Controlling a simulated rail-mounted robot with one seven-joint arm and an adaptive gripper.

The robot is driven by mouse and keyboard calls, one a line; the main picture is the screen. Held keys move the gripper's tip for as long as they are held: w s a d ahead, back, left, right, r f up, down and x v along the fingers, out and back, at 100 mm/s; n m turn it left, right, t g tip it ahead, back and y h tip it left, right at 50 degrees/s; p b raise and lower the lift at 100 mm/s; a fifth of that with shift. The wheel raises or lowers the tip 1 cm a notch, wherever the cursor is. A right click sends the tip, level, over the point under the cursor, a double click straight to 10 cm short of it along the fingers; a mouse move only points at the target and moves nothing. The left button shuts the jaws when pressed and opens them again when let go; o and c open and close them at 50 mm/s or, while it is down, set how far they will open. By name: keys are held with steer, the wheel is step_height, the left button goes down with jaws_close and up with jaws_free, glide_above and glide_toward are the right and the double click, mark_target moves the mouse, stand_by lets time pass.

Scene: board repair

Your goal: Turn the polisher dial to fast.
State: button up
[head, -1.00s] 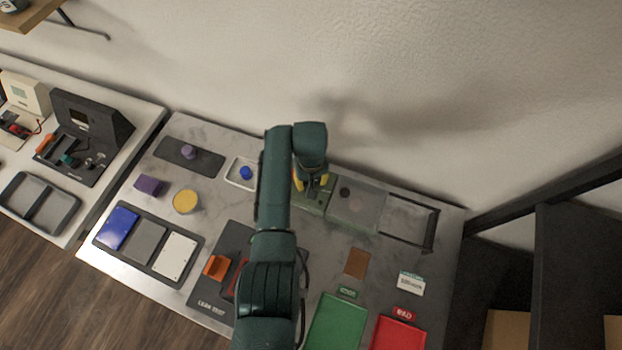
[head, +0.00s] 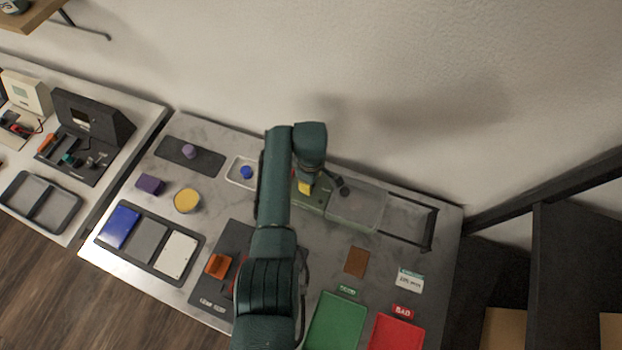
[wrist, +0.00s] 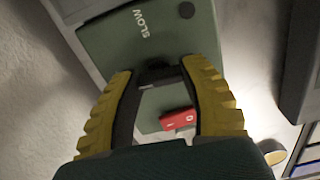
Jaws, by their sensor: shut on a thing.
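The polisher is a green box (head: 316,202) with a clear-topped part on its right, at the back of the table. In the wrist view its green face (wrist: 105,42) carries the word SLOW, a dark round spot and a red switch (wrist: 177,120). The dark dial (wrist: 155,72) sits between the yellow fingertips of my gripper (wrist: 158,70). My gripper is shut on it, and the fingers hide most of the dial, so its pointer setting cannot be read. In the head view my gripper (head: 307,186) is over the green box, largely hidden by my wrist.
A black knob (head: 344,193) and the clear cover (head: 362,208) lie just right of my gripper. A dark wire frame (head: 410,222) stands further right. A white tray (head: 233,171) with a blue knob is to the left. The wall is close behind.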

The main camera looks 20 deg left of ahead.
steer(key=shift+f+n, duration=0.1)
steer(key=shift+n, duration=0.4)
steer(key=o, duration=1.2)
step_height(320, 180, up, 12)
steer(key=shift+r, duration=0.1)
